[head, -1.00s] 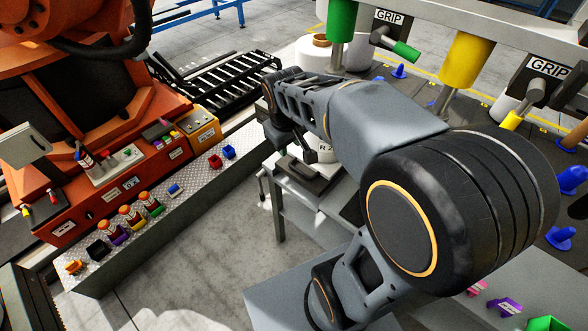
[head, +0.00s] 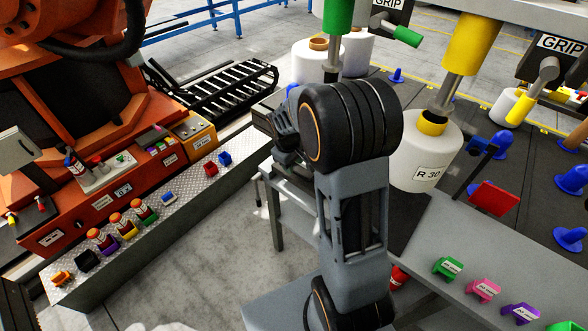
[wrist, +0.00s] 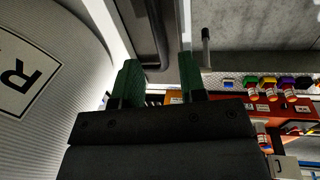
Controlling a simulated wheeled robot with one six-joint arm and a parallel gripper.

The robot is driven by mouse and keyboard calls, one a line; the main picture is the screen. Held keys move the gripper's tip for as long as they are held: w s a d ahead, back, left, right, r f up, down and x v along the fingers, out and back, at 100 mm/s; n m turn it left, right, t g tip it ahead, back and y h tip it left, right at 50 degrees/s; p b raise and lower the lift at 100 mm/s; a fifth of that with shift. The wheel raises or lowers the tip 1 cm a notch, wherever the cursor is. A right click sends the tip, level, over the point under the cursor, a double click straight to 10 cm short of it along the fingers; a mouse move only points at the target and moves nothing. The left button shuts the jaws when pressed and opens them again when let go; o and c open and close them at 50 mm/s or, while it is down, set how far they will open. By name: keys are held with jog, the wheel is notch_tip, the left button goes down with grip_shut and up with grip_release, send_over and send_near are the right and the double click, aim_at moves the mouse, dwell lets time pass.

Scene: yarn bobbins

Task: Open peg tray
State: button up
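Blue pegs (head: 501,146) stand on a dark slab (head: 530,190) at the right of the head view. I cannot tell for sure which part is the peg tray. A thin dark handle bar (head: 261,190) shows at the grey table's left edge. In the wrist view a dark curved bar (wrist: 152,45) and a grey bar (wrist: 206,48) lie beyond the fingers. My gripper (wrist: 160,78) has two green fingers, spread apart with nothing between them. In the head view my arm mostly hides it. A white bobbin marked R 30 (head: 423,155) stands right of my arm; its side fills the wrist view's left.
Yellow (head: 469,45) and green (head: 338,15) cylinders hang above the bobbins. An orange machine (head: 90,150) with a metal ledge (head: 130,250) of small coloured parts stands at left. Open floor (head: 225,260) lies between it and the grey table (head: 470,270).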

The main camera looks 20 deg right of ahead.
jog(key=shift+w+d+f, duration=0.1)
jog(key=shift+d+f, duration=0.05)
jog(key=shift+f, duration=0.65)
jog(key=shift+d+f, duration=0.1)
jog(key=shift+f, duration=0.65)
grip_shut()
